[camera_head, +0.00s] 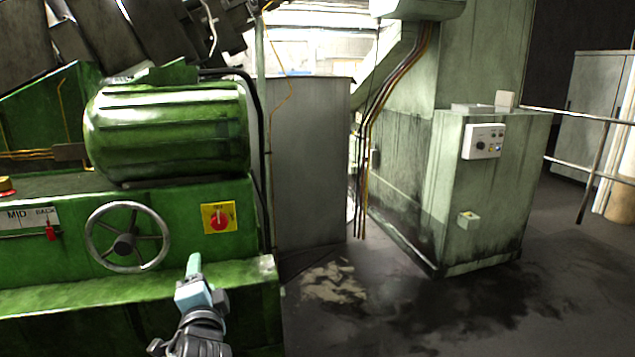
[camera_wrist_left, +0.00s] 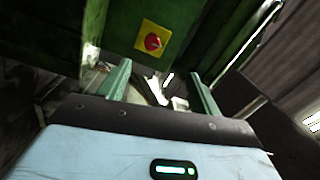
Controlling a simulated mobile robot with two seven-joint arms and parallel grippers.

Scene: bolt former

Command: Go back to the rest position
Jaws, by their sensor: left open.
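My left gripper (camera_head: 194,268) is raised in front of the green machine (camera_head: 60,270), below and to the right of its handwheel (camera_head: 125,237). In the left wrist view its two green fingers (camera_wrist_left: 160,85) stand wide apart with nothing between them. The yellow plate with a red rotary switch (camera_head: 219,218) is on the machine front above the gripper. The switch also shows in the left wrist view (camera_wrist_left: 153,42), beyond the fingers and apart from them. My right gripper is in neither view.
A red lever (camera_head: 50,231) beside a label plate and a large green motor (camera_head: 167,130) are on the machine. A pale green cabinet (camera_head: 490,195) with a control box (camera_head: 483,141) stands right. A railing (camera_head: 590,165) is at far right. The stained floor (camera_head: 400,310) between is clear.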

